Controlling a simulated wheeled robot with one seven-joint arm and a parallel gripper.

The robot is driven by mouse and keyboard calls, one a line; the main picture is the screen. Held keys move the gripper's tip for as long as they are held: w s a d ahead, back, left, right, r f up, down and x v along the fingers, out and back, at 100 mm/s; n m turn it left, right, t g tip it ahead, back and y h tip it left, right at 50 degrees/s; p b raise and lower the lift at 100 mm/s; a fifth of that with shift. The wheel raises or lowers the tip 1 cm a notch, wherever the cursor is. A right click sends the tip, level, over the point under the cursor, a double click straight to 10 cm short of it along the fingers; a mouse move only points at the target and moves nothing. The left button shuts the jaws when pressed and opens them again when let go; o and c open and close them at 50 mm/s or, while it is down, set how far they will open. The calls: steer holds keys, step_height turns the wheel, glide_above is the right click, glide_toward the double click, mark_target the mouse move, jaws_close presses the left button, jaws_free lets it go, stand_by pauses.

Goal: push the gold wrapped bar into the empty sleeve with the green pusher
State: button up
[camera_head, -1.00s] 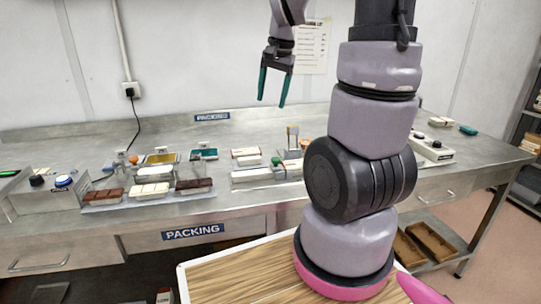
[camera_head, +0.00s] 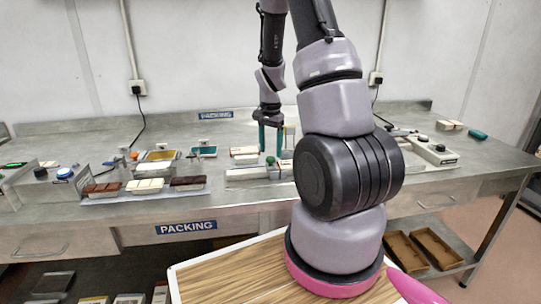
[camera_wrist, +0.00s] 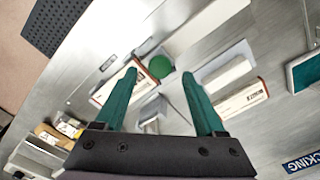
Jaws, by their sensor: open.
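The green pusher shows as a round green knob (camera_wrist: 160,67) in the wrist view, and as a small green top (camera_head: 270,160) in the head view. My gripper (camera_head: 270,140) is open and points down over it. In the wrist view the knob lies between my two green fingers (camera_wrist: 160,85), beyond their tips, with nothing gripped. A white carton with a brown edge (camera_wrist: 113,85) is beside the knob, partly behind the left finger. I cannot tell whether it is the empty sleeve. A gold-yellow piece (camera_wrist: 48,133) shows at lower left; I cannot tell whether it is the gold bar.
Another white carton (camera_wrist: 240,98) is right of the knob. A long white block (camera_head: 248,176) lies in front of the pusher. A tray with chocolate bars (camera_head: 145,196) and a gold-topped tray (camera_head: 160,155) stand to the left. A teal tray (camera_head: 203,152) is behind.

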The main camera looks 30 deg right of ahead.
steer(key=shift+f, duration=1.45)
jaws_close()
stand_by(0.3)
